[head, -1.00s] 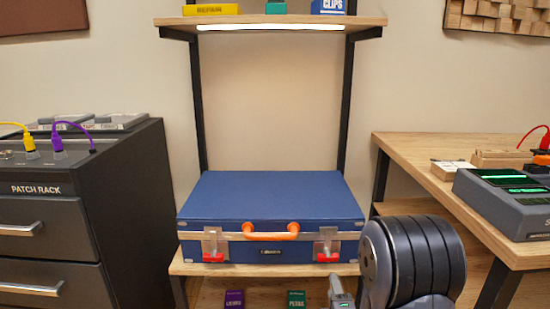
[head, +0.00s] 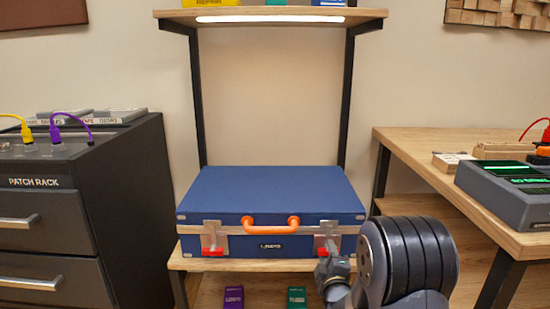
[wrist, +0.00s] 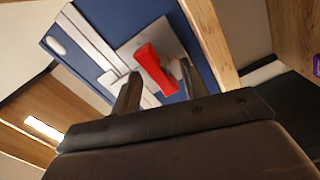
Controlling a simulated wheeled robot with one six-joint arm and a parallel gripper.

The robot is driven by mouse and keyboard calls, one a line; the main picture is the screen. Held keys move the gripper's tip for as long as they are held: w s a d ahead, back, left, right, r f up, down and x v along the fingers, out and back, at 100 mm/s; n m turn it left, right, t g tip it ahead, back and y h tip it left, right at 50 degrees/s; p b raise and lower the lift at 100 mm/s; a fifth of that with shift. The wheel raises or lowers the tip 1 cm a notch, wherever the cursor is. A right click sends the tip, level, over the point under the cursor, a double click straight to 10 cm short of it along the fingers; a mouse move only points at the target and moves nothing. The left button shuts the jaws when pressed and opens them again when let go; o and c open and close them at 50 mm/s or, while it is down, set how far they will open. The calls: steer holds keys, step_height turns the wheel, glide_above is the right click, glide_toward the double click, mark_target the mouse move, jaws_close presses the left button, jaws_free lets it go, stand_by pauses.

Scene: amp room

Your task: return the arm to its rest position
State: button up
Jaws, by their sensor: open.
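My gripper (wrist: 158,74) shows in the wrist view with its two dark fingers apart and nothing held between them. Beyond the fingers is a red latch tab (wrist: 154,69) on its metal plate, on the front of a blue case (head: 270,190). In the head view my gripper (head: 327,255) is at the case's front right, over part of the right latch (head: 326,239). I cannot tell whether it touches. The case lid is down, with an orange handle (head: 270,224) and a left latch (head: 212,240).
The case rests on a wooden shelf (head: 190,262) with an upper shelf (head: 370,20) above. A patch rack (head: 80,200) stands left. A wooden desk (head: 420,155) with a grey device (head: 500,195) stands right, close to my arm. Purple and green boxes (head: 297,297) sit below.

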steer(key=shift+r+m, duration=0.1)
steer(key=shift+m, duration=2)
steer(key=shift+d, duration=0.15)
